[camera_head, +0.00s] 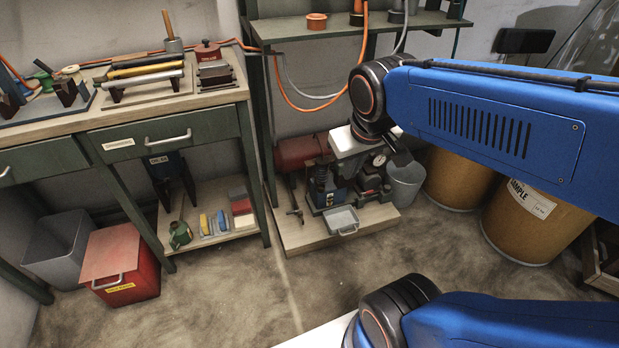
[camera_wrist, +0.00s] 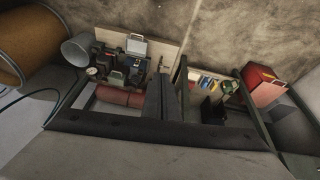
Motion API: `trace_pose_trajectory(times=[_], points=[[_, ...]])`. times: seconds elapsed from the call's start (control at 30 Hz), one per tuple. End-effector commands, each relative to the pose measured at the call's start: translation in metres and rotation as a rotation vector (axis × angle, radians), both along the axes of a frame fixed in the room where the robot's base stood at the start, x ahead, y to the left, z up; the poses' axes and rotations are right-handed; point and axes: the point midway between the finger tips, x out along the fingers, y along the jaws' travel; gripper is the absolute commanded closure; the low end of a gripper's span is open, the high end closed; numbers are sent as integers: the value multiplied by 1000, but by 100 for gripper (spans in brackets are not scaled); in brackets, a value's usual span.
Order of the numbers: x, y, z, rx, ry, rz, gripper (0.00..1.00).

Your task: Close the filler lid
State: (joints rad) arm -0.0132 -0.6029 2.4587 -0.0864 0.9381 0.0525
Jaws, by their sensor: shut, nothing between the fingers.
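A small machine (camera_head: 323,188) with a dark cylinder, a blue block and a round gauge (camera_head: 379,160) stands on a low wooden board below the shelf rack. It also shows in the wrist view, with its gauge (camera_wrist: 92,71) at left. A small green part with a handle (camera_wrist: 116,79) is beside the gauge. I cannot tell for certain which part is the filler lid or how it stands. My gripper (camera_wrist: 160,80) is shut and empty, apart from the machine. In the head view my wrist end hangs above the machine and hides part of it.
A red tank (camera_head: 300,152) lies behind the machine. A grey tray (camera_head: 342,220) is at its front, a bucket (camera_head: 405,184) at its right. Brown drums (camera_head: 532,222) stand further right. A workbench (camera_head: 60,123) and red box (camera_head: 122,268) are left. The floor in front is clear.

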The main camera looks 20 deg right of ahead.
Motion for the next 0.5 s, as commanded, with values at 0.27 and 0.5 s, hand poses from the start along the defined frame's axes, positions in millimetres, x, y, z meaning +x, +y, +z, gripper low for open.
trace_pose_trajectory(times=[0.27, 0.5], points=[[68, -13, -8, -68, 67, -9, 100], [127, -21, -25, -125, 118, -8, 100]])
